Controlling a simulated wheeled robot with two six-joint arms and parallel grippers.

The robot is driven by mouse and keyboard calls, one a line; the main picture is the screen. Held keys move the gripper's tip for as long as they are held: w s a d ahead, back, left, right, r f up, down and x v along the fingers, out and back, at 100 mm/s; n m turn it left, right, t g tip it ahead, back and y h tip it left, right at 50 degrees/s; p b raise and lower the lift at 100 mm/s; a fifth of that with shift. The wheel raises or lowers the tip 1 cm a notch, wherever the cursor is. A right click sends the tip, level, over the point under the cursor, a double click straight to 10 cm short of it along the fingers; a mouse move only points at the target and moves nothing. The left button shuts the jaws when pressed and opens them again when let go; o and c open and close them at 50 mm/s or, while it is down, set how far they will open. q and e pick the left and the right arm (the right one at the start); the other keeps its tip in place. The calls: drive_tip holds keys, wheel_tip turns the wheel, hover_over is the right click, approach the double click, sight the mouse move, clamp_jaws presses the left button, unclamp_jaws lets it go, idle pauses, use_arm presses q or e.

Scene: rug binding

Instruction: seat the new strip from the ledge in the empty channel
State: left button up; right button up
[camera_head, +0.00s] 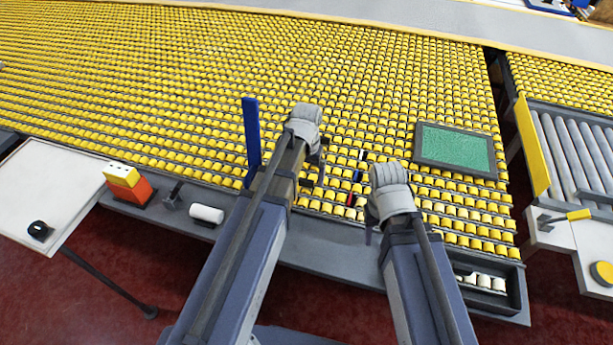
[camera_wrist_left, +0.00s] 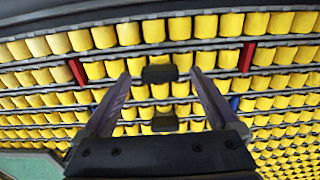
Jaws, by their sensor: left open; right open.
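My left gripper (camera_head: 314,170) is over the yellow rollers, mostly behind its own arm. In the left wrist view its two fingers (camera_wrist_left: 158,88) stand wide apart, with nothing held between them. Two dark blocks (camera_wrist_left: 159,73) show in the space between the fingers; I cannot tell what they belong to. My right gripper (camera_head: 370,224) is low over the near rows, its fingers largely hidden; it is open. A grey ledge (camera_head: 245,222) runs along the near edge of the rollers. I cannot single out the new strip or the empty channel.
Yellow rollers (camera_head: 110,75) fill the bed. A tall blue piece (camera_head: 251,135) stands left of my left arm. A white roll (camera_head: 207,214) and an orange-yellow block (camera_head: 127,184) are near the front edge. A green panel (camera_head: 455,149) lies right. Red markers (camera_wrist_left: 246,57) sit between rollers.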

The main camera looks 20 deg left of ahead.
sight(307, 181)
use_arm(q)
wheel_tip(307, 181, up, 6)
drive_tip(key=p, duration=0.5)
drive_tip(key=shift+f, duration=0.1)
drive_tip(key=shift+s+d, duration=0.1)
drive_tip(key=s+d+m+y, duration=0.1)
drive_tip(key=s+d+m, duration=0.2)
drive_tip(key=s+d, duration=0.7)
drive_tip(key=s, duration=0.4)
drive_tip(key=shift+d, duration=0.15)
drive_tip(key=shift+c, duration=0.3)
